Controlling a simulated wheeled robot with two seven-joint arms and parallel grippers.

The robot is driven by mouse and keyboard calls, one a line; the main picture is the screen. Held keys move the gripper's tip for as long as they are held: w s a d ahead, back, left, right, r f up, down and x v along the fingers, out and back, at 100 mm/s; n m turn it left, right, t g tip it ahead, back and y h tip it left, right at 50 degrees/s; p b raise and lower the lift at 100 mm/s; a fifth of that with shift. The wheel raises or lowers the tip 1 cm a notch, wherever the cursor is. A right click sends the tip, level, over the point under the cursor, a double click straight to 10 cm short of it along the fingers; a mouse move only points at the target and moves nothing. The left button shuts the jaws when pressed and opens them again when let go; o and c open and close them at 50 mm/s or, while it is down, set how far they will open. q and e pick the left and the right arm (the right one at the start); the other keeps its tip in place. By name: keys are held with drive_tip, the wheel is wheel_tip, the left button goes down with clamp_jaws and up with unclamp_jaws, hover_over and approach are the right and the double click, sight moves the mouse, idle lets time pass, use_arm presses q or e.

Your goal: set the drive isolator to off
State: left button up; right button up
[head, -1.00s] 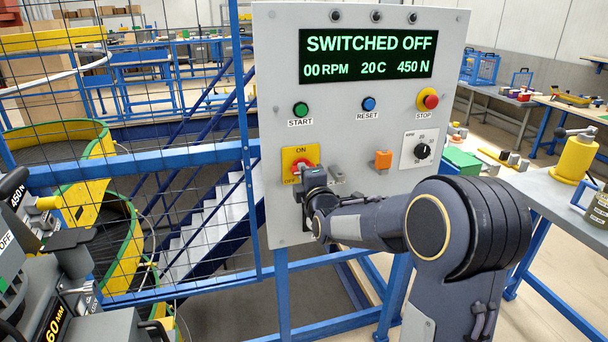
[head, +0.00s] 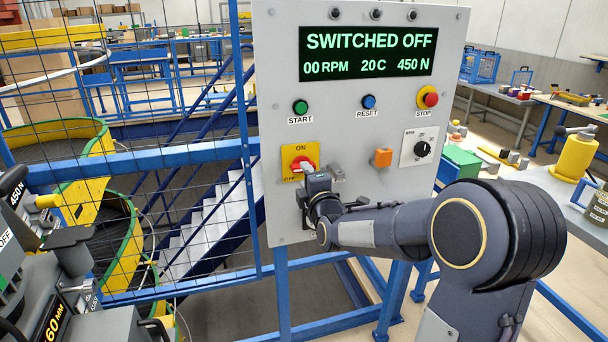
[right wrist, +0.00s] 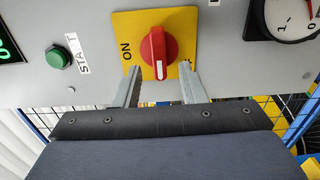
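The drive isolator is a red rotary knob (head: 301,164) on a yellow plate (head: 289,151) at the lower left of the grey panel (head: 345,125). ON is at the plate's top; OFF, at its lower left, is partly hidden. In the right wrist view the knob (right wrist: 158,52) has its white mark at the lower end, with ON at left. My right gripper (right wrist: 159,72) is open, its two fingers apart on either side of the knob's lower end; contact cannot be told. In the head view my right gripper (head: 316,183) is just below the knob. My left gripper is not in view.
The panel display (head: 368,53) reads SWITCHED OFF, 00 RPM, 20 C, 450 N. Green START (head: 300,107), blue RESET (head: 369,102), red STOP (head: 430,100), an orange button (head: 381,158) and an RPM dial (head: 421,149) are nearby. A mesh fence (head: 190,160) stands at left.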

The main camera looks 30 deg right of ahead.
drive_tip(key=shift+v, duration=2.5)
